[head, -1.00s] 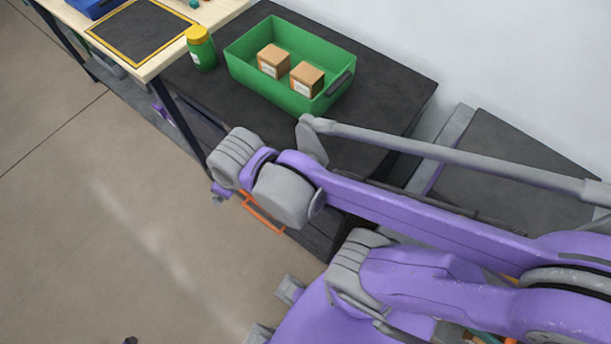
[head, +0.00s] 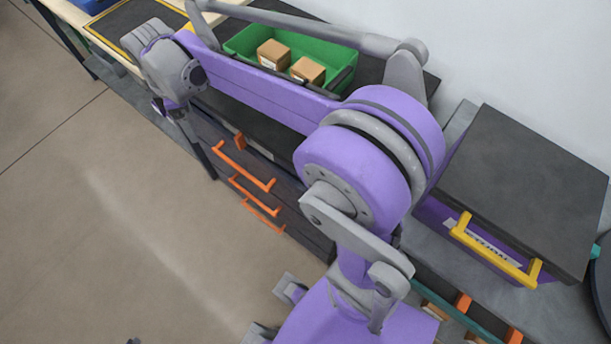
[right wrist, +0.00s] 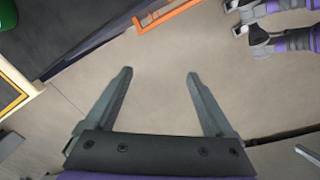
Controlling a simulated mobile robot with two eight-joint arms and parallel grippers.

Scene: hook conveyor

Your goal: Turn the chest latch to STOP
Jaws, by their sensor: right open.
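A dark drawer chest (head: 290,213) with orange handles stands below the black top in the head view. A small upright orange piece (head: 240,141), possibly the latch, sits near its upper edge beside a pale label (head: 262,152); I cannot read its setting. My right gripper (head: 190,130) points down at the chest's left end, partly hidden by its own wrist. In the right wrist view my right gripper (right wrist: 158,74) is open and empty above the floor, with an orange handle (right wrist: 168,13) beyond its fingertips. My left gripper does not show.
A green bin (head: 240,44) with two cartons stands behind my right arm. A wooden table (head: 110,55) is at upper left. A purple box with a black lid (head: 525,190) and a yellow handle (head: 490,255) stands at right. The floor at left is clear.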

